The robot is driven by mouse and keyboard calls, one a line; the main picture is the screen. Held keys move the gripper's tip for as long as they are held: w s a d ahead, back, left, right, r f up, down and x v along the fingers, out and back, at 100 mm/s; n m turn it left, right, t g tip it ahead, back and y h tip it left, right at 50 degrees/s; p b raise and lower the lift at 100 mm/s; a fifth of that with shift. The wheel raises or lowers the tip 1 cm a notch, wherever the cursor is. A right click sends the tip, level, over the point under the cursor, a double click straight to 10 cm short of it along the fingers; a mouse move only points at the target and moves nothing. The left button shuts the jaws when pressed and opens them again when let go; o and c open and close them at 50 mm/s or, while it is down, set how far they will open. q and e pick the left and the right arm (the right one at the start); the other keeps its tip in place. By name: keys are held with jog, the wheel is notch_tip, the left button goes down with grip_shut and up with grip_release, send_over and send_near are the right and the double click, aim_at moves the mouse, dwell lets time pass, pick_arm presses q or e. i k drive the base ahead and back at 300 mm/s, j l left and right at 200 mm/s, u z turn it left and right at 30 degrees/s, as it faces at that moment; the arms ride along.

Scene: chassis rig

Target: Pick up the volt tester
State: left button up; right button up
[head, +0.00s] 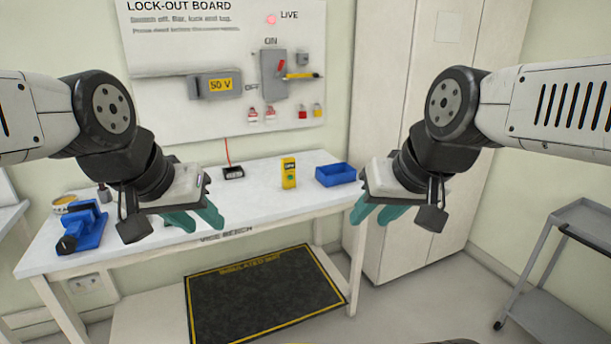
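The volt tester appears to be the yellow, box-shaped device (289,172) standing upright on the white bench (262,190). It has a small dark display or label on its front, too small to read. My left gripper (196,217) has teal fingers that look spread apart and empty; it is to the left of the tester, in front of the bench. My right gripper (378,212) is to the right of the tester, also with teal fingers apart and nothing between them. Neither gripper touches the tester.
A blue bin (336,175) sits right of the tester. A small black block (233,172) with a red lead is to its left. A blue vice (82,228) is at the bench's left end. The lock-out board (215,40) hangs behind. A grey cart (575,270) stands right.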

aim_at(288, 163)
jog(key=i+l, duration=0.15)
jog(key=i, duration=0.25)
jog(key=i+l+u, duration=0.15)
jog(key=i, duration=0.3)
jog(key=i+l, duration=0.15)
jog(key=i, duration=0.25)
jog(key=i+l+u, duration=0.4)
jog(key=l+u, duration=0.15)
jog(key=l, duration=0.15)
